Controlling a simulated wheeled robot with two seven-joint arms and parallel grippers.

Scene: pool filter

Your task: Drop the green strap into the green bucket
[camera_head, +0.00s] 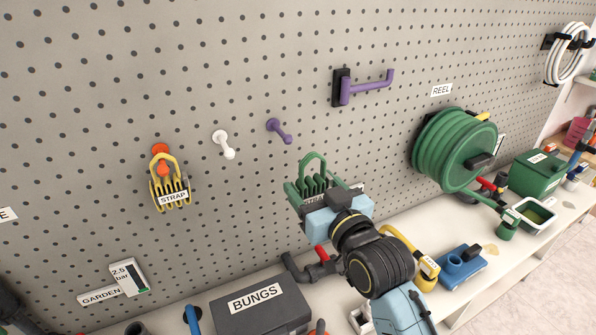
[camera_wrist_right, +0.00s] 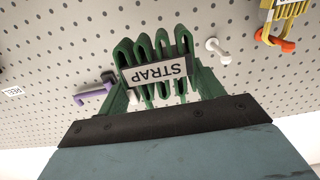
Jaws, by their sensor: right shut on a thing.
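The green strap (camera_head: 313,183) is a looped bundle with a white STRAP label, seen upside down in the right wrist view (camera_wrist_right: 157,70). My right gripper (camera_head: 333,203) is shut on its lower part and holds it upright in front of the pegboard, below the small purple peg. The strap hangs on no peg that I can see. The gripper's dark jaw edge (camera_wrist_right: 170,125) hides the strap's lower end in the wrist view. I cannot pick out a green bucket for sure; a labelled green box (camera_head: 538,174) stands at the far right of the bench. My left gripper is not in view.
A yellow strap (camera_head: 170,186) hangs on an orange peg at left. A white peg (camera_head: 223,144), purple peg (camera_head: 279,131) and purple hook (camera_head: 366,88) stick out. The green reel (camera_head: 450,150) is at right. A grey BUNGS box (camera_head: 260,307) and green-rimmed tray (camera_head: 533,214) stand on the bench.

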